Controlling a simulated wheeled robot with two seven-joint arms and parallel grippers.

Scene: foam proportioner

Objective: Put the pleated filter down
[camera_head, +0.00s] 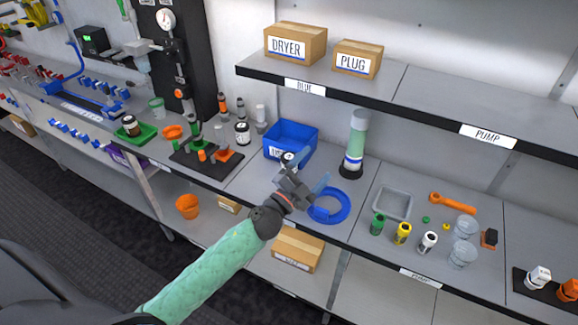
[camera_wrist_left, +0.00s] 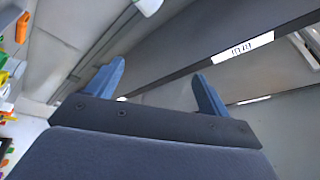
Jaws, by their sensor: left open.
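My left gripper (camera_head: 306,175) reaches over the workbench from the lower left, between the blue bin and the blue ring. Its blue fingers are spread. The left wrist view shows both fingers (camera_wrist_left: 157,85) apart with nothing between them. I cannot tell for sure which thing is the pleated filter. A small black-and-white item (camera_head: 289,157) shows at the front of the blue bin (camera_head: 293,134), just beyond the gripper and partly hidden by it. A tall pale-green cylinder (camera_head: 359,132) stands upright on a dark base behind the gripper. My right gripper is not in view.
A grey tray (camera_head: 393,203), several small bottles and an orange wrench (camera_head: 452,202) are further right. An upper shelf with a DRYER box (camera_head: 295,43) and a PLUG box (camera_head: 358,59) overhangs the back.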

